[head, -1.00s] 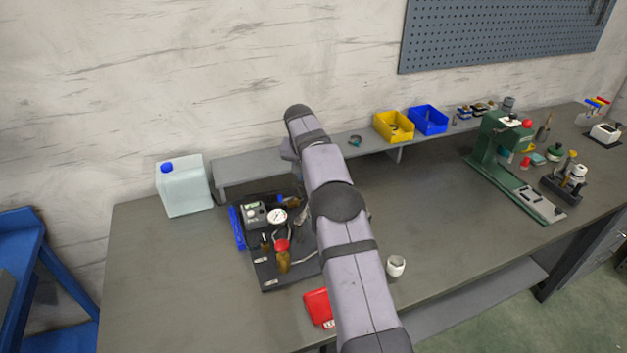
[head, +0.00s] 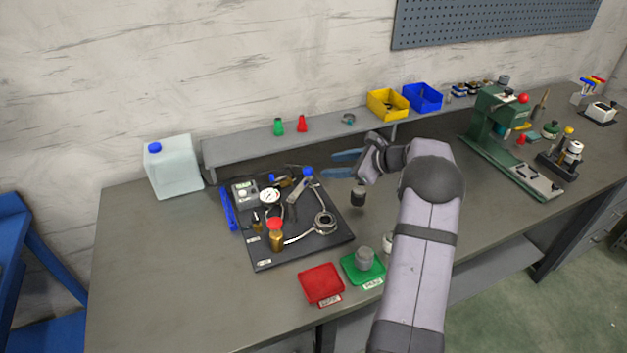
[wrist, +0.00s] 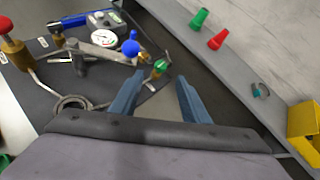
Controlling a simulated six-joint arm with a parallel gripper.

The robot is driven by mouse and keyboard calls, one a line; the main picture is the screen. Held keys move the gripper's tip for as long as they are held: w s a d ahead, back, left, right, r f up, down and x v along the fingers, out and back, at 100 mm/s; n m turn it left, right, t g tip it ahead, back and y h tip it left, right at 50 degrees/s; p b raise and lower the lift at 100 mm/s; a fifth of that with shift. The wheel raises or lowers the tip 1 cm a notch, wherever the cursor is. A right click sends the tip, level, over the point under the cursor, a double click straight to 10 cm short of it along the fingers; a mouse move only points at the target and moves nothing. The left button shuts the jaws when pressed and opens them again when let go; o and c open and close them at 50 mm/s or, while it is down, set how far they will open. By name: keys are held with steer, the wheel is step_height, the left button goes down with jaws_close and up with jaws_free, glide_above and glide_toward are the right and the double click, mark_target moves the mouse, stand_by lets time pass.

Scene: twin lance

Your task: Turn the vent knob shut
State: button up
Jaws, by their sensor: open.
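A black board (head: 330,242) on the bench holds a valve and gauge assembly. A red knob (head: 275,223) tops a brass body at its front left; it also shows in the wrist view (wrist: 6,26). A blue knob (head: 307,172) is at the back; the wrist view shows it too (wrist: 130,47). A small green knob (wrist: 160,66) appears beyond my fingertips in the wrist view. I cannot tell which knob is the vent; the labels are unreadable. My gripper (head: 333,165) is open and empty, right of the blue knob in the head view, its blue fingers (wrist: 158,80) apart.
A gauge (head: 269,197) and metal ring (head: 324,223) are on the board. Red (head: 320,283) and green (head: 358,275) trays lie in front. Green (head: 278,127) and red (head: 301,124) cones stand on the shelf.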

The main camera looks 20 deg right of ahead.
steer(key=shift+w+a+f+m+t+y+b, duration=0.2)
steer(key=shift+w+f+m+t+b, duration=0.2)
steer(key=shift+f+m+b, duration=0.4)
steer(key=shift+w+a+f+m+t+y+b, duration=0.1)
steer(key=shift+w+a+f+m+t+b, duration=0.1)
steer(key=shift+w+f+m+t+b, duration=0.4)
steer(key=shift+s+m, duration=0.2)
steer(key=shift+m, duration=0.1)
steer(key=shift+p+x, duration=0.8)
steer(key=shift+x, duration=2.85)
steer(key=shift+s+f, duration=0.1)
steer(key=shift+f, duration=0.05)
steer(key=shift+c, duration=0.7)
steer(key=c, duration=0.9)
